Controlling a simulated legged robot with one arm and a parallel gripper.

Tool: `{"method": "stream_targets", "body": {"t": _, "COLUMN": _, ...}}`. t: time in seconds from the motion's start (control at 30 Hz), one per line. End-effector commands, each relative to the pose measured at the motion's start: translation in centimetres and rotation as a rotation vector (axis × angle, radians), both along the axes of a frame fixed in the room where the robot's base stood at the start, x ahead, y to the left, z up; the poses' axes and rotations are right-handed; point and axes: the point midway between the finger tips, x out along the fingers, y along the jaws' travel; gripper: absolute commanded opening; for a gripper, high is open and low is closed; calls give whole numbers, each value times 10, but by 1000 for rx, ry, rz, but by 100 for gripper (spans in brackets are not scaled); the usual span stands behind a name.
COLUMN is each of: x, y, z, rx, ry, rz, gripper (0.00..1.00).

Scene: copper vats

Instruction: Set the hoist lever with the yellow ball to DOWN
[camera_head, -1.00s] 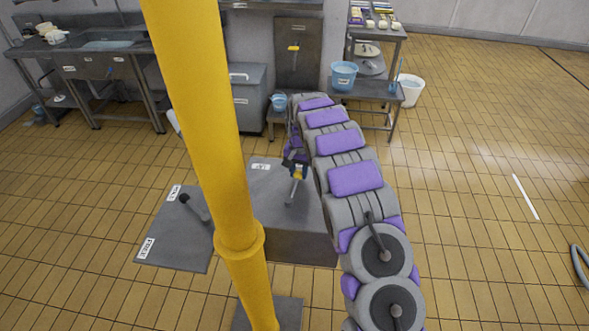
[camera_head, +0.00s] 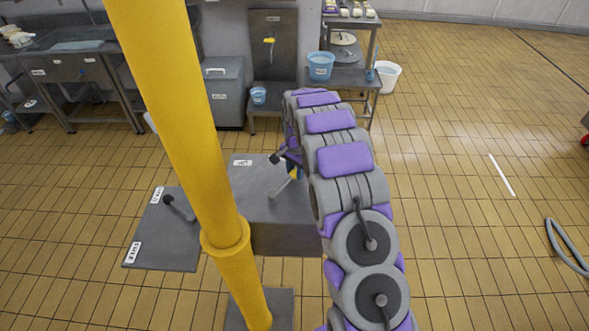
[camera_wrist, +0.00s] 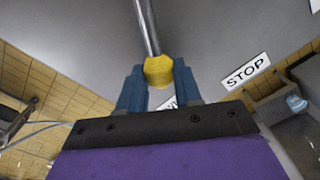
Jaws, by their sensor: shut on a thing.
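The hoist lever is a thin metal rod (camera_wrist: 146,26) with a yellow ball (camera_wrist: 158,71) on its end. In the wrist view the two blue fingers of my gripper (camera_wrist: 158,80) are shut on the ball, one on each side. In the head view the rod (camera_head: 282,188) rises from a grey plate (camera_head: 265,205) and tilts to the right. My gripper (camera_head: 292,168) is at its top, partly hidden by my arm. A STOP label (camera_wrist: 246,70) shows right of the ball; another label is mostly covered by my gripper.
A yellow post (camera_head: 185,130) stands in front, left of my arm. A lower plate (camera_head: 165,240) at the left carries a dark-knobbed lever (camera_head: 178,207) and two labels. Tables, buckets and a grey cabinet (camera_head: 222,90) stand behind. Tiled floor is open at the right.

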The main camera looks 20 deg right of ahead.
Motion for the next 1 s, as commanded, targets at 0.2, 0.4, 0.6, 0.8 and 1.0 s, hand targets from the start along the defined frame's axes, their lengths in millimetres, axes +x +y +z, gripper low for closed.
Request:
{"method": "stream_targets", "body": {"t": 0.2, "x": -3, "y": 0, "z": -2, "rx": 2, "ry": 8, "rz": -1, "gripper": 0}}
{"method": "stream_targets", "body": {"t": 0.4, "x": -2, "y": -1, "z": -2, "rx": 1, "ry": 7, "rz": 0, "gripper": 45}}
{"method": "stream_targets", "body": {"t": 0.6, "x": -1, "y": -1, "z": -2, "rx": 1, "ry": 4, "rz": 0, "gripper": 59}}
{"method": "stream_targets", "body": {"t": 0.8, "x": 0, "y": -1, "z": 0, "rx": 0, "ry": 3, "rz": 0, "gripper": 59}}
{"method": "stream_targets", "body": {"t": 1.0, "x": 1, "y": -1, "z": 21, "rx": 0, "ry": -4, "rz": 0, "gripper": 59}}
